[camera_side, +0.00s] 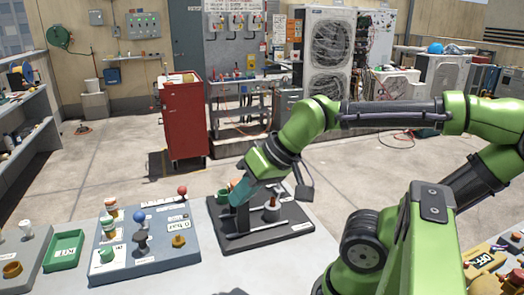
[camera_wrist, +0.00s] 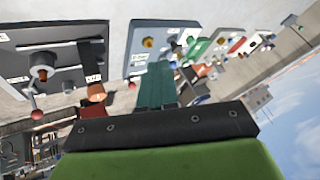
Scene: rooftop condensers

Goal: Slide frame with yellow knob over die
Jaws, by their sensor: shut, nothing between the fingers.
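My gripper (camera_side: 240,190) is above the left part of a dark board (camera_side: 290,232) in the side view, pointing down. Its teal fingers (camera_wrist: 157,85) are together and empty in the wrist view. A yellow knob (camera_side: 178,240) stands at the right front of the blue-grey board (camera_side: 160,262), left of my gripper and apart from it. A yellow knob (camera_wrist: 148,42) also shows on a grey panel in the wrist view. I cannot make out the frame's outline or tell which part is the die.
The blue-grey board also carries a blue ball knob (camera_side: 139,216), a red ball knob (camera_side: 182,190) and a green part (camera_side: 106,254). A green tray (camera_side: 64,250) lies at left. A red cabinet (camera_side: 184,120) stands behind.

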